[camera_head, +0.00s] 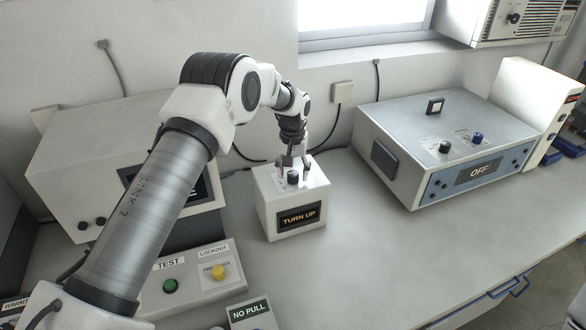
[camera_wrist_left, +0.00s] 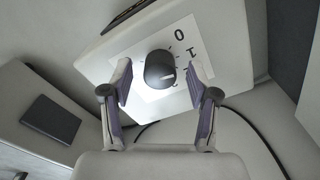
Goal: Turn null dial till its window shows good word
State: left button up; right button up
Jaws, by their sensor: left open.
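The null dial (camera_head: 293,177) is a small black knob on top of a white box (camera_head: 290,232). In the left wrist view the dial (camera_wrist_left: 160,69) sits between the two open fingers of the gripper (camera_wrist_left: 160,78), with gaps visible on both sides. A white label around the dial shows "0" and "1" and tick marks. The dial has a pale pointer mark. My right gripper is out of sight.
A large grey unit (camera_head: 440,140) reading "OFF" stands to the right. A panel with a green TEST button (camera_head: 170,286) and a yellow LOCKOUT button (camera_head: 218,272) lies front left. A "NO PULL" box (camera_head: 250,313) is in front. The bench's right front is clear.

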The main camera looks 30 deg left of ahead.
pick_arm(q)
jog(key=shift+w+a+f, duration=0.25)
jog(key=shift+w+f, duration=0.1)
jog(key=shift+f, duration=0.4)
jog(key=shift+s+d+r, duration=0.2)
jog(key=shift+s+r, duration=0.05)
jog(key=shift+r, duration=0.05)
jog(key=shift+c, duration=1.1)
jog(key=shift+s+d+r, duration=0.1)
jog(key=c, duration=0.5)
grip_shut()
jog(key=m, duration=0.3)
jog(key=shift+m+b, duration=0.3)
jog(key=shift+b, duration=0.05)
jog(key=shift+s+f+m, duration=0.1)
jog(key=shift+f+m, duration=0.1)
jog(key=shift+m, duration=1.8)
